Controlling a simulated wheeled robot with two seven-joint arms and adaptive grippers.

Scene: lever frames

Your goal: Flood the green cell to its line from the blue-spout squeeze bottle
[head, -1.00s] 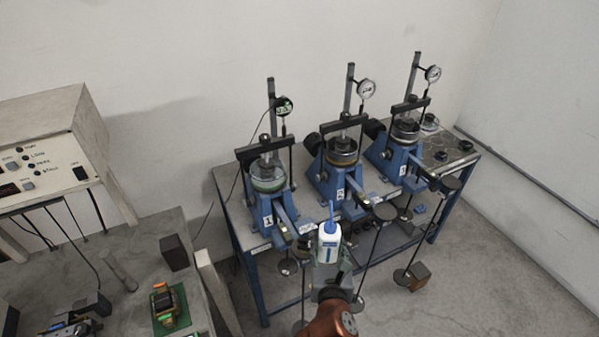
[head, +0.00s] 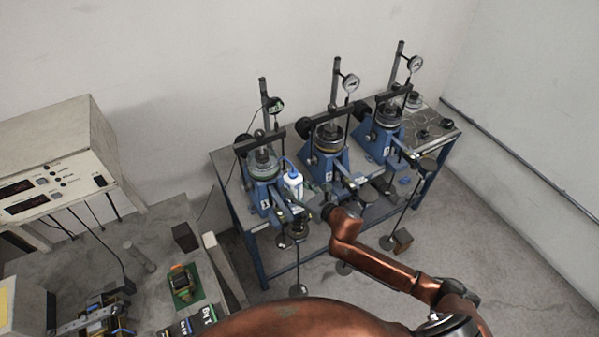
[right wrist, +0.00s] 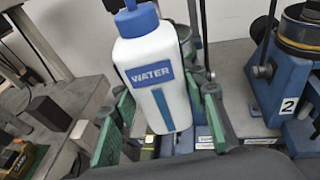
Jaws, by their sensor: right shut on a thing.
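The white squeeze bottle (head: 293,184) has a blue spout and a label reading WATER; it also shows large in the right wrist view (right wrist: 155,70). My right gripper (head: 302,201) is shut on it, with green finger pads (right wrist: 113,130) on both sides. The bottle is roughly upright. The green cell (head: 263,164) is the clear, green-tinged cup on the lever frame marked 1. The bottle is just to its right, with the spout bent toward it. Whether the spout reaches over the rim, and the cell's water level and line, cannot be made out. My left gripper is out of view.
Lever frame 2 (head: 326,160) stands close to the bottle's right, and a third frame (head: 383,130) is beyond it. Dial gauges, posts and hanging weights crowd the blue table (head: 225,178). A bench with a control box (head: 60,160) stands at left.

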